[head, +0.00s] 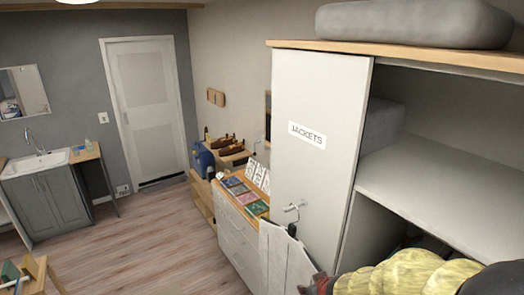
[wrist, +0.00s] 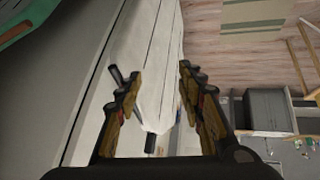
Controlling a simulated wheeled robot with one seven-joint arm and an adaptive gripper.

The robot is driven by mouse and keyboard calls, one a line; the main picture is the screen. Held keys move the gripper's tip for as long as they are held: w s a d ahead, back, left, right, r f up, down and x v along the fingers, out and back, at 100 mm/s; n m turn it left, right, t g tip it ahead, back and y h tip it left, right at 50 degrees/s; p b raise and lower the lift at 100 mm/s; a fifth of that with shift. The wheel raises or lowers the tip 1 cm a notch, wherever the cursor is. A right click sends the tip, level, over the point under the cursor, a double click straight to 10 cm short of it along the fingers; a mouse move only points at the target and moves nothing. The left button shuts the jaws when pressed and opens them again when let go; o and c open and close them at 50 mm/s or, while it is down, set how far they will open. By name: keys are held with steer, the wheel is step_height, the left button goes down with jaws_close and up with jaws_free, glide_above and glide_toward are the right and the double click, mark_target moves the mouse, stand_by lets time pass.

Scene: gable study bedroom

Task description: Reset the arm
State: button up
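My gripper (wrist: 157,74) is open in the wrist view, with its two yellow-brown and black fingers apart. A pale hanging item (wrist: 156,100) shows in the gap between them. I cannot tell whether it lies between the fingers or beyond them, and nothing is seen gripped. In the head view, my yellow and black arm fills the lower right corner, in front of the wardrobe (head: 315,150). A pale item (head: 285,258) hangs low at the wardrobe's front, below a metal hook or handle (head: 293,207). Dark parts at its lower right edge may be my fingertips.
The wardrobe door carries a JACKETS label (head: 307,135). Its right side is open, with a grey shelf (head: 440,190). A drawer chest (head: 236,240) with books stands beside it. A sink cabinet (head: 48,205) and door (head: 145,110) are farther back. The wooden floor (head: 150,240) between is clear.

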steer(key=s+d+f+m+g+h+b, duration=0.1)
steer(key=s+d+g+b, duration=0.15)
steer(key=s, duration=0.35)
steer(key=s+d+f+m+g+h+b, duration=0.1)
steer(key=s+d+b, duration=0.25)
steer(key=s, duration=0.25)
steer(key=s+a+f+m+b, duration=0.1)
steer(key=s+f+b, duration=0.1)
steer(key=s+b, duration=0.5)
steer(key=s+a+f+m+t+y+b, duration=0.1)
steer(key=s+b, duration=0.5)
steer(key=b, duration=0.7)
steer(key=shift+s+a+f, duration=0.4)
steer(key=shift+f, duration=0.35)
steer(key=shift+t, duration=0.25)
